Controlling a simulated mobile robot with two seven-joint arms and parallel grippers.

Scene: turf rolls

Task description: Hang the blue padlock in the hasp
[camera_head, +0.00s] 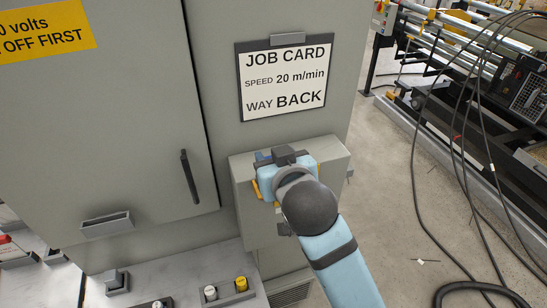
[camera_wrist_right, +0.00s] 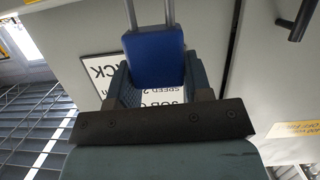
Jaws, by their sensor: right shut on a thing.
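The blue padlock (camera_wrist_right: 155,60) shows in the right wrist view, its body between my right gripper's fingers (camera_wrist_right: 156,82). Its two steel shackle legs run up out of the top of the picture, so the shackle's end is hidden. In the head view my right gripper (camera_head: 270,176) is in front of a small grey box (camera_head: 328,172) on the cabinet's side; a sliver of blue shows at its left. I cannot make out the hasp clearly in either view. My left gripper is not in view.
A job card (camera_head: 284,78) hangs on the cabinet above the box. A cabinet door with a dark handle (camera_head: 189,178) is at left. A grey ledge below carries a yellow-topped knob (camera_head: 241,284).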

